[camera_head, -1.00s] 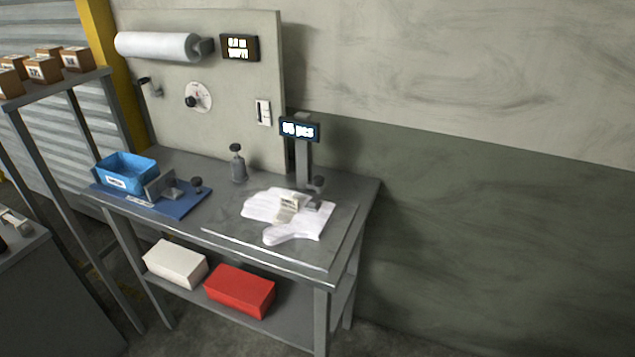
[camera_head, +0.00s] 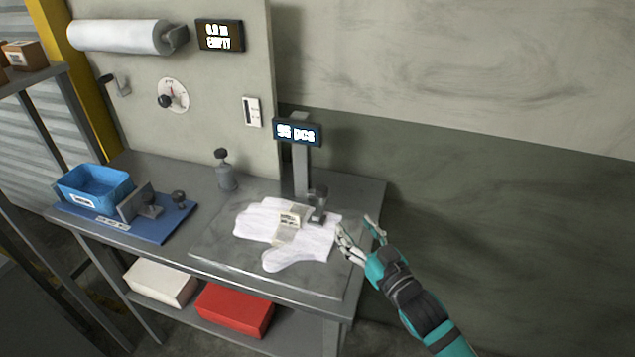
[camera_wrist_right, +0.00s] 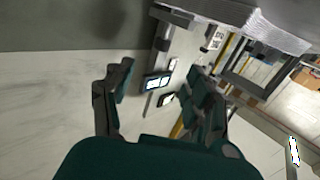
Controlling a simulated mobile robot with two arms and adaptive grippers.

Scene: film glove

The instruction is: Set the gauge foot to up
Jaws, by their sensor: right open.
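The gauge is a grey post (camera_head: 300,170) with a lit display (camera_head: 297,132) reading about "95 pcs". Its dark grey foot (camera_head: 318,212) with a knob sits low, at the stack of white gloves (camera_head: 265,222); whether it touches the stack I cannot tell. My right gripper (camera_head: 358,232) is open and empty, just right of the foot and gloves, with a clear gap to the foot. The right wrist view shows its spread fingers (camera_wrist_right: 160,95), with the display (camera_wrist_right: 157,82) between them and the white stack (camera_wrist_right: 262,28) above. My left gripper is not in view.
The workbench (camera_head: 350,190) also holds a blue bin (camera_head: 95,188), a blue board (camera_head: 170,222) with a clamp, and a grey knobbed post (camera_head: 226,175). A back panel (camera_head: 225,85) carries a film roll (camera_head: 120,36). The space right of the bench is free.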

